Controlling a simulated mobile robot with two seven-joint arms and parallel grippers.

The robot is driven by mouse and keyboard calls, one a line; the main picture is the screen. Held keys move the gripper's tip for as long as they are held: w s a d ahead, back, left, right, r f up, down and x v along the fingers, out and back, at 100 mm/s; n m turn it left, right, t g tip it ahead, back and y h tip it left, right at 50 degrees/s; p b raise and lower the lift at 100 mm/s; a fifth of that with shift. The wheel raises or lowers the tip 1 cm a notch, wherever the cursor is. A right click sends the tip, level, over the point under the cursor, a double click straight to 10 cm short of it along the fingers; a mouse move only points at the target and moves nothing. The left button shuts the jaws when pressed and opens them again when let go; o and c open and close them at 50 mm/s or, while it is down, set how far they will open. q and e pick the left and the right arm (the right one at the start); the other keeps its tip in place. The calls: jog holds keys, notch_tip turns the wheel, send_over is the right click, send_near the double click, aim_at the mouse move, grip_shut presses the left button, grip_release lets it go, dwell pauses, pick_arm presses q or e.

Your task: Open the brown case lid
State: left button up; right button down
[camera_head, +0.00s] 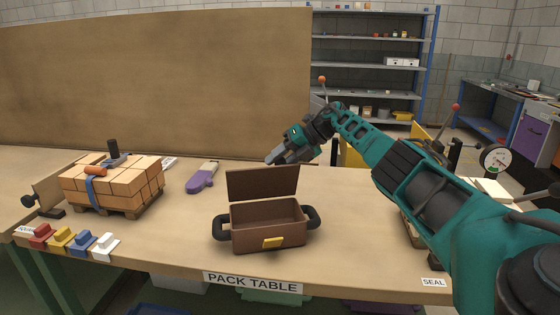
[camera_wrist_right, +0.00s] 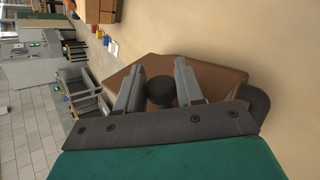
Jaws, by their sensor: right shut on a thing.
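The brown case (camera_head: 265,234) stands on the pack table with black side handles and a yellow latch on its front. Its lid (camera_head: 262,183) stands raised and about upright along the back, so the inside of the case shows. My right gripper (camera_head: 273,158) is at the top edge of the lid, on its far side. In the right wrist view, its fingers close on a dark round knob (camera_wrist_right: 160,92) in front of the brown lid (camera_wrist_right: 218,82). The lid hides the knob in the head view. My left gripper is not in view.
Several coloured blocks line the front left edge. A dial gauge (camera_head: 495,158) is at the right. The table in front of the case is clear.

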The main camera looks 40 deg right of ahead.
jog(key=shift+f, duration=0.25)
jog(key=c, duration=0.8)
grip_release()
jog(key=shift+r, duration=0.1)
jog(key=v, duration=1.3)
